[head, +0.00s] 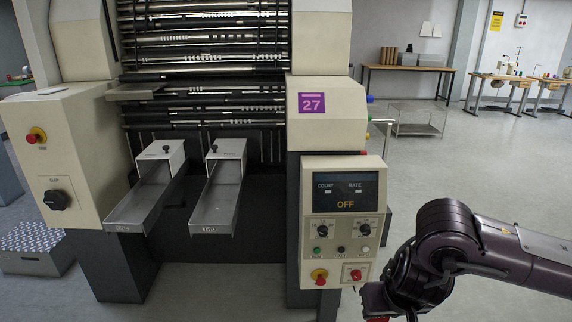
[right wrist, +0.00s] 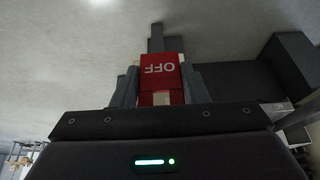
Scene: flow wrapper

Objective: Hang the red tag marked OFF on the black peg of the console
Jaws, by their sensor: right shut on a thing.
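The red tag (right wrist: 160,72) shows in the right wrist view with white OFF lettering, upside down there. My right gripper (right wrist: 160,90) is shut on it, one finger on each side. In the head view the right arm comes in from the right, and a bit of red shows below its wrist at the bottom edge. The console (head: 341,222) stands left of this wrist, with a display reading OFF. A small black round piece (head: 341,249) sits between its green and white buttons; I cannot tell for sure that it is the peg. My left gripper is out of view.
Below the black piece are a red button on yellow (head: 320,276) and a red knob (head: 356,274). Two metal chutes (head: 140,205) jut out left of the console. A wheeled cart (head: 418,128) stands behind; the floor at right is open.

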